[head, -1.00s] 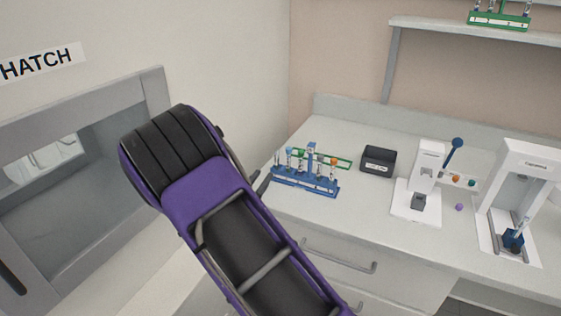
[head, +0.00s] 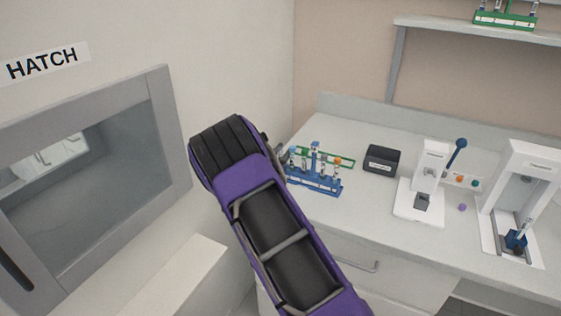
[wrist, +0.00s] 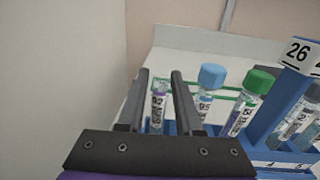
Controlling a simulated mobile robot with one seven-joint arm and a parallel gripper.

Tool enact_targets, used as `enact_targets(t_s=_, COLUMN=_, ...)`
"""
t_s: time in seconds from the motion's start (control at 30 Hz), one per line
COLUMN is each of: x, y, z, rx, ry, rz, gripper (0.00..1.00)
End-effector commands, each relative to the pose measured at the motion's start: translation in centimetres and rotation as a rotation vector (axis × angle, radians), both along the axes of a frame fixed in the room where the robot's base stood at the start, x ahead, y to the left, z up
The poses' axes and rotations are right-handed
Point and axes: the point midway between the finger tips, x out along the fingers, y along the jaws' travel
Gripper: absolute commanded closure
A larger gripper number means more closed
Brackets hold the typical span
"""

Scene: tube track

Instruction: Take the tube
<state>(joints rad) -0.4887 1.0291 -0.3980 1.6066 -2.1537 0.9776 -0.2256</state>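In the wrist view my gripper (wrist: 160,76) is open, with its two dark fingers spread. A clear tube (wrist: 158,107) with a purple-marked label shows between the fingers; I cannot tell whether it is within their reach or beyond them. To its right stand a blue-capped tube (wrist: 206,95) and a green-capped tube (wrist: 245,104) in a blue rack (wrist: 271,130) with a "26" sign (wrist: 299,52). In the head view the blue rack (head: 322,187) stands at the counter's left end. My arm hides most of my gripper and the rack's left end there.
A green rack (head: 345,162) stands behind the blue one. A black box (head: 381,160) and two white devices (head: 420,197) (head: 530,158) stand to the right. A wall with a hatch (head: 165,150) is at left. A shelf (head: 470,31) hangs above.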

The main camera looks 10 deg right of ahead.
Motion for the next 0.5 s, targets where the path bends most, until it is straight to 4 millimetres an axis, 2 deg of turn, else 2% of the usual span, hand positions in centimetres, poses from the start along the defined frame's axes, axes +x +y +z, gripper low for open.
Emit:
enact_targets(t_s=0.27, x=0.35, y=-0.16, z=-0.05, rx=0.000, ry=0.001, rz=0.001, gripper=0.66)
enact_targets(t_s=0.43, x=0.33, y=-0.15, z=-0.03, rx=0.001, ry=0.001, rz=0.001, gripper=0.96)
enact_targets(t_s=0.5, x=0.33, y=-0.15, z=-0.03, rx=0.001, ry=0.001, rz=0.001, gripper=1.00)
